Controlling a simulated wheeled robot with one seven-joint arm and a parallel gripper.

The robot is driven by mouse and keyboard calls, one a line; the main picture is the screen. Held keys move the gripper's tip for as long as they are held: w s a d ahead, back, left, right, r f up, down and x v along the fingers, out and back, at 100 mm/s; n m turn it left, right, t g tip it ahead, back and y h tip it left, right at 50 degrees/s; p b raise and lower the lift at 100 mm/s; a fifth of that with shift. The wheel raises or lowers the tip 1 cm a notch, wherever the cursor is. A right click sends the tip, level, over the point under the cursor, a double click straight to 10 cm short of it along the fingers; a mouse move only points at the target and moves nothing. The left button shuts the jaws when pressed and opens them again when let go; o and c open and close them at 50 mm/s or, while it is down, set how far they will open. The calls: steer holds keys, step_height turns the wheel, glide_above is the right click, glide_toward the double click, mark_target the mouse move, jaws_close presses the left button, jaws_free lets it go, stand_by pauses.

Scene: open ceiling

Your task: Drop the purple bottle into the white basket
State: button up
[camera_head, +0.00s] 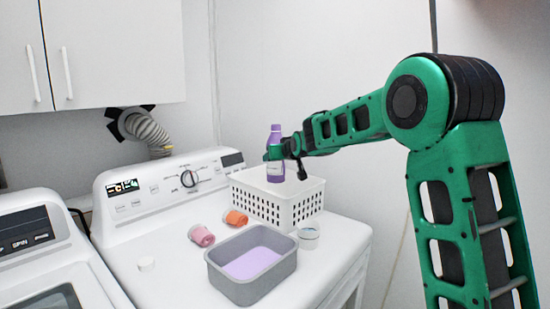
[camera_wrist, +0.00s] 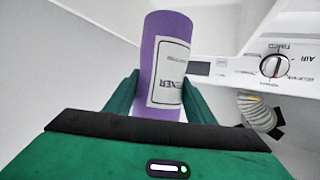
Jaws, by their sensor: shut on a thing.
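The purple bottle (camera_head: 275,168) is upright in my gripper (camera_head: 279,152), over the white basket. In the wrist view the purple bottle (camera_wrist: 165,55), with a white label, is between the two green fingers of my gripper (camera_wrist: 160,100). The inside of the basket is mostly hidden.
A grey tub (camera_head: 228,284) with a lilac inside stands in front of the basket. A pink cup (camera_head: 201,236), an orange cup (camera_head: 236,218) and a small white jar (camera_head: 308,238) are near it. The washer's control panel (camera_head: 170,189) rises behind. A wall is close behind the basket.

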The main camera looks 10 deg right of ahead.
steer(key=o, duration=1.2)
steer(key=v, duration=1)
steer(key=shift+s, duration=0.25)
